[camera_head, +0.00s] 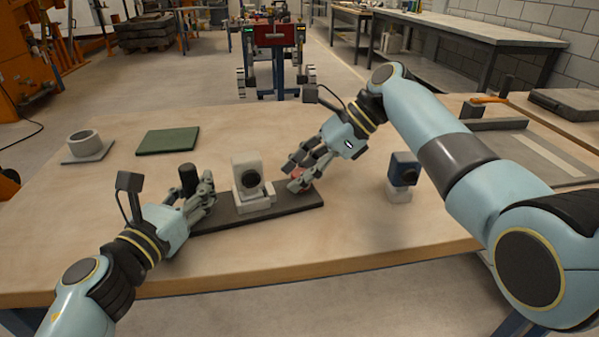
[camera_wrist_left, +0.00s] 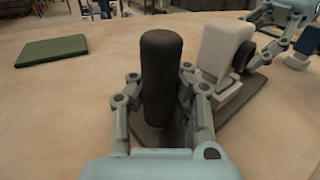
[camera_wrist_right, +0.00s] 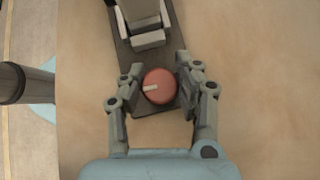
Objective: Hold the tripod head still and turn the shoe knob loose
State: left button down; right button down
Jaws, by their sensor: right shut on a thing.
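The tripod head, a pale block (camera_head: 245,170) with a round black knob on its face, stands on a dark base plate (camera_head: 286,203). A black upright post (camera_wrist_left: 161,80) rises at the plate's left end. My left gripper (camera_head: 194,189) is around this post, its fingers on either side with a visible gap on the left; it is open. The red round shoe knob (camera_wrist_right: 159,86) with a white mark is at the plate's right end. My right gripper (camera_wrist_right: 156,82) is shut on it from both sides. In the head view its fingers mostly hide the knob.
A dark blue block on a white stand (camera_head: 402,172) is to the right. A green mat (camera_head: 167,141) and a grey ring on a plate (camera_head: 86,145) lie at the back left. A grey tray (camera_head: 530,158) is at the far right. The table front is clear.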

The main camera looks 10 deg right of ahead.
dwell(0.3)
jog(key=c, duration=0.9)
grip_release()
jog(key=v, duration=1.2)
jog(key=shift+w, duration=0.15)
pick_arm(q)
jog(key=c, duration=1.3)
grip_release()
jog(key=shift+c, duration=0.2)
